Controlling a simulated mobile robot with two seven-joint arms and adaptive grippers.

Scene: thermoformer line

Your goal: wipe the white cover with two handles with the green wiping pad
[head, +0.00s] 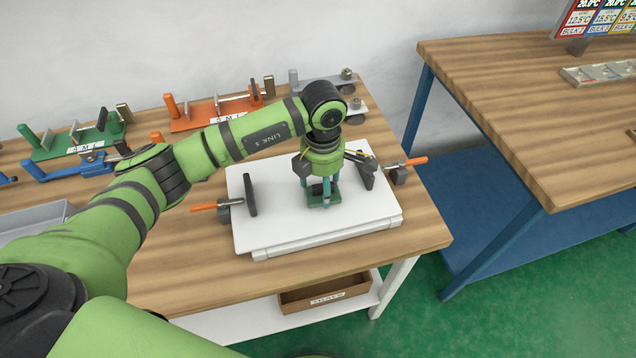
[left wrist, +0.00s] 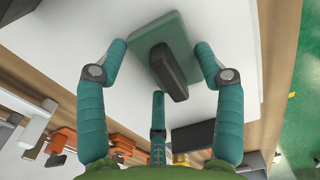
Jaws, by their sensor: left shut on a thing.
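The white cover (head: 375,215) lies flat on the wooden workbench, and also fills much of the left wrist view (left wrist: 75,35). Its two dark upright handles stand at the left (head: 250,195) and right (head: 367,174). My left gripper (head: 321,186) points down between the handles, shut on the green wiping pad (head: 327,201). In the left wrist view the pad (left wrist: 150,38) has a dark grip block (left wrist: 168,72) between the teal fingers. The pad is at or just above the cover; contact is unclear. My right gripper is not in view.
Clamps with orange levers flank the cover at left (head: 208,206) and right (head: 405,163). Green (head: 75,140), blue (head: 80,163) and orange (head: 205,114) fixtures stand behind. A grey tray (head: 35,220) lies left. A cardboard box (head: 325,295) sits on the shelf below.

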